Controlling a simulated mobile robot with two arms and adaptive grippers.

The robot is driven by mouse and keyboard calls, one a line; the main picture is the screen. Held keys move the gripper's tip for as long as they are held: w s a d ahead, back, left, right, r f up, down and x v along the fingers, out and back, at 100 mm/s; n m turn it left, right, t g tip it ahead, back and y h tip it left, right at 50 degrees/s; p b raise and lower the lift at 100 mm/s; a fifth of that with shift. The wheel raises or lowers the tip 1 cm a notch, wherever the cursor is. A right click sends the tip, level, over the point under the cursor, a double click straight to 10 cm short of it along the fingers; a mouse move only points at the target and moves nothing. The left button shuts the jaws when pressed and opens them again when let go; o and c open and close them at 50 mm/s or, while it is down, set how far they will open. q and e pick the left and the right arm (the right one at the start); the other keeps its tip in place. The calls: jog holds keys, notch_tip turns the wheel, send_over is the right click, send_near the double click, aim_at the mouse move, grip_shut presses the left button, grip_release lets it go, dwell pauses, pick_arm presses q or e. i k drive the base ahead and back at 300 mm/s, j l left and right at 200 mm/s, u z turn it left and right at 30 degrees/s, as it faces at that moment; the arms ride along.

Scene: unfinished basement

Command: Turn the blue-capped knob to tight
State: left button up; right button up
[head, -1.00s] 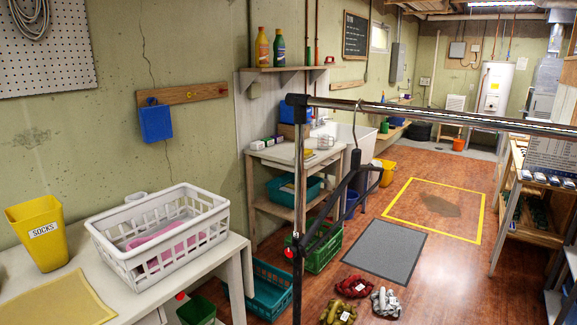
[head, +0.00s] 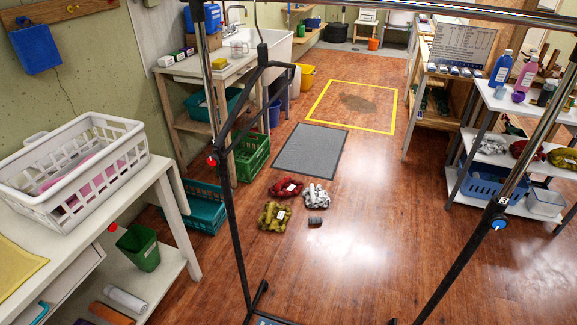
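A metal garment rack stands close in front of me. The blue-capped knob (head: 499,223) sits on its right post (head: 520,165), at a dark collar where the bright upper tube meets the black lower tube. How tight it is cannot be told. A red-capped knob (head: 212,161) sits at the matching place on the left post (head: 228,205). Neither of my grippers is in view.
A white table with a laundry basket (head: 75,165) is at left. A white shelf unit with bottles (head: 520,110) stands behind the right post. Several bundles, including a red one (head: 286,187), lie on the floor near a grey mat (head: 310,150). Wooden floor right of them is clear.

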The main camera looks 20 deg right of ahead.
aim_at(498, 221)
jog(key=z, duration=0.9)
